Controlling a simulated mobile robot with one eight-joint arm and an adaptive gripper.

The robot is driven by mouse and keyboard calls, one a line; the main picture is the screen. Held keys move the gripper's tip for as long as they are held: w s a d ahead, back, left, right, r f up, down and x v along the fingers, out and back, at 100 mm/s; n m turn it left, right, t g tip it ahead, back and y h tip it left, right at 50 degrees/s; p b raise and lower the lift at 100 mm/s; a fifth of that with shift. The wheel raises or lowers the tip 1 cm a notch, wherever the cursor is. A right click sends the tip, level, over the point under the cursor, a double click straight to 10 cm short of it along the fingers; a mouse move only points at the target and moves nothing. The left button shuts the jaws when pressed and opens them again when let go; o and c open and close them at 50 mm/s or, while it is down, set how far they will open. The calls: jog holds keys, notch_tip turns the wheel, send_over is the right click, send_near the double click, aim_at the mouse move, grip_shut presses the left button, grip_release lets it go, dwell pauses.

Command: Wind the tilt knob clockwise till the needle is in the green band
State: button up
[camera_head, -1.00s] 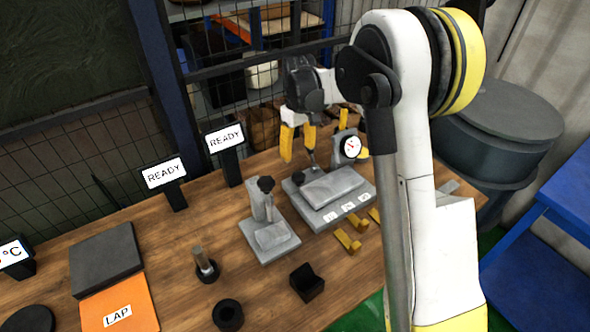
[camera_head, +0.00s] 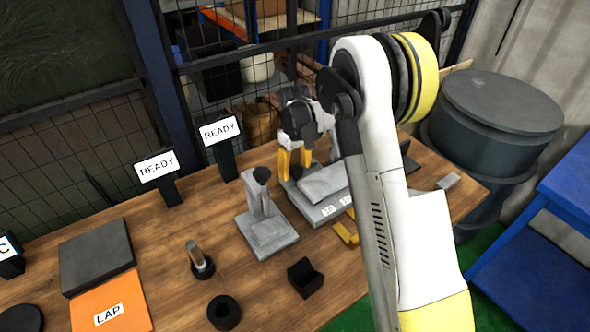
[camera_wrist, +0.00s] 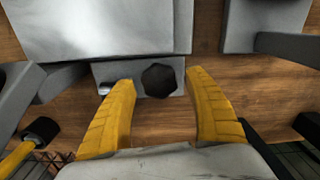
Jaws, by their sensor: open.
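The tilt knob appears to be the dark faceted knob (camera_wrist: 159,80) on the grey ledge of the ground block fixture (camera_wrist: 110,75) in the wrist view. In the head view it is a small dark shape (camera_head: 296,172) at the back left of the fixture (camera_head: 325,213). My gripper (camera_head: 295,172) is open, with yellow fingers pointing down at that corner. In the wrist view my gripper (camera_wrist: 160,95) has its fingers on either side of the knob, apart from it. The needle and green band are not visible; my arm hides the gauge's place.
A grey stand with a dark top knob (camera_head: 262,175) stands left of the fixture. Yellow blocks (camera_head: 344,233) and a black V-shaped holder (camera_head: 305,279) lie in front. Two READY signs (camera_head: 219,130) stand behind. The wooden bench (camera_head: 160,245) is partly clear at left.

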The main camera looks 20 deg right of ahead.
aim_at(296, 167)
jog(key=c, duration=1.2)
jog(key=m, duration=0.4)
jog(key=shift+d+m, duration=0.1)
jog(key=shift+m, duration=0.3)
jog(key=o, duration=1.2)
jog(key=shift+r, duration=0.15)
notch_tip(296, 167, up, 12)
